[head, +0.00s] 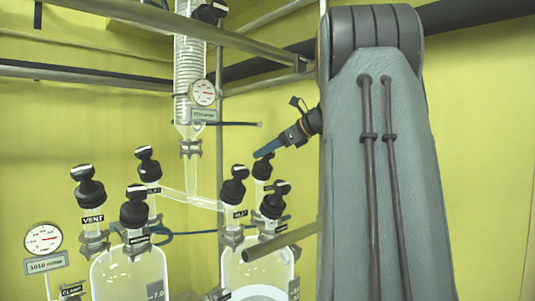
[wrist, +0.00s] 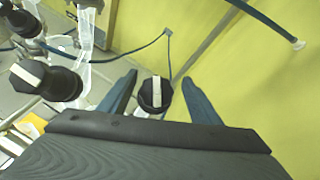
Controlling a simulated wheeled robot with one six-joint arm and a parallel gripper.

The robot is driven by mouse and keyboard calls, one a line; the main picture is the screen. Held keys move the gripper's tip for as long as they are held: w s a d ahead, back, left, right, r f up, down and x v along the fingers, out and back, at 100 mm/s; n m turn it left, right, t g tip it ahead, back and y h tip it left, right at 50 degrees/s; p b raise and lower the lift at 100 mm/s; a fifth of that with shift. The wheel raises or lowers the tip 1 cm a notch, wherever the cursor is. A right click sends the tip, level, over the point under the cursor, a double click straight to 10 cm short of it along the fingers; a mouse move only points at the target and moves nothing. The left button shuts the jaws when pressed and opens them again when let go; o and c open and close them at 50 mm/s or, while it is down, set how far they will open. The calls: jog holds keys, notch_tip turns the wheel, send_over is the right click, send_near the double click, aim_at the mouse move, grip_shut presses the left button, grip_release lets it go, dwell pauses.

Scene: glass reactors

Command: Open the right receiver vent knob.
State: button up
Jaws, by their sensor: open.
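The right receiver (head: 258,268) is a glass vessel with several black knobs on top. My gripper (head: 262,153) is at its rear knob (head: 263,168), coming in from the upper right. In the wrist view this black knob (wrist: 156,106) with a white bar stands between the two blue fingers of my gripper (wrist: 159,82). The fingers are open, with a gap on each side of the knob. The white bar runs roughly up and down in that picture. No label shows on this knob, so I cannot read whether it is the vent.
Two other black knobs, left (head: 234,188) and front (head: 274,203), stand close to it. The left receiver (head: 128,275) has its own knobs, one labelled VENT (head: 89,188). A glass column (head: 191,75) with a gauge (head: 203,93) rises behind. The yellow wall (wrist: 260,90) is near.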

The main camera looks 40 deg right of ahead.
notch_tip(320, 180, up, 9)
jog(key=shift+f+b, duration=0.1)
jog(key=shift+b, duration=0.8)
